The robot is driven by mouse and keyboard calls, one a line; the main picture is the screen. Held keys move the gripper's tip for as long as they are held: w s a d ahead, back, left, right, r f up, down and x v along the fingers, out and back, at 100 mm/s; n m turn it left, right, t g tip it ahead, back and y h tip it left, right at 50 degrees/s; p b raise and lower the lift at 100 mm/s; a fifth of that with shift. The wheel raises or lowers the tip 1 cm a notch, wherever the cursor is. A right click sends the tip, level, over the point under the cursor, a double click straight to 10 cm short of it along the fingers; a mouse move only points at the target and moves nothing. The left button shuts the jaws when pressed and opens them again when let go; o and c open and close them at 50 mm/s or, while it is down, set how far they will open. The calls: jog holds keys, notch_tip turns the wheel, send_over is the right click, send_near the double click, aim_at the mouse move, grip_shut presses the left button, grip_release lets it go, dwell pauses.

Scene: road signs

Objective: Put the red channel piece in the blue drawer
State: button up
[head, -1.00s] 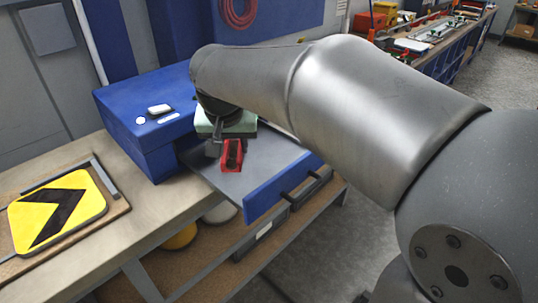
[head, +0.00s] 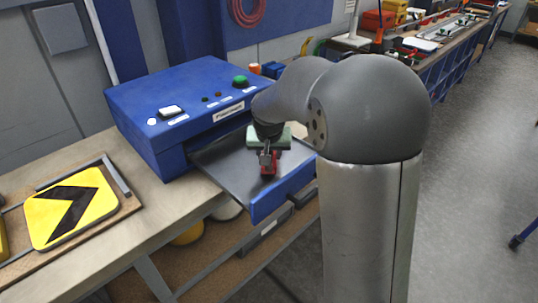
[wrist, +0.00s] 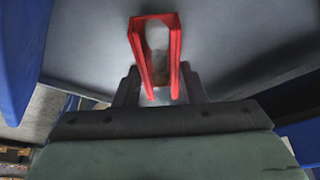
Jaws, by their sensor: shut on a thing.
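The red channel piece (head: 268,169) is held in my gripper (head: 267,160) over the open blue drawer (head: 285,193). In the wrist view, the fingers of my gripper (wrist: 158,92) are shut on the near end of the red channel piece (wrist: 174,56). I cannot tell whether the piece touches the floor. My wrist partly hides the drawer's back right in the head view.
The drawer slides out of a blue box (head: 175,95) with buttons on top. A yellow sign with a black chevron (head: 70,208) lies on a board at the left of the bench (head: 150,215). Blue drawer walls flank the gripper in the wrist view.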

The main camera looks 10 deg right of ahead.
jog(key=shift+f, duration=0.65)
jog(key=shift+f, duration=0.25)
jog(key=o, duration=1.2)
jog(key=shift+r, duration=0.1)
jog(key=b+v, duration=0.1)
jog(key=v, duration=1.1)
jog(key=shift+s+a+r, duration=0.1)
jog(key=shift+s, duration=0.05)
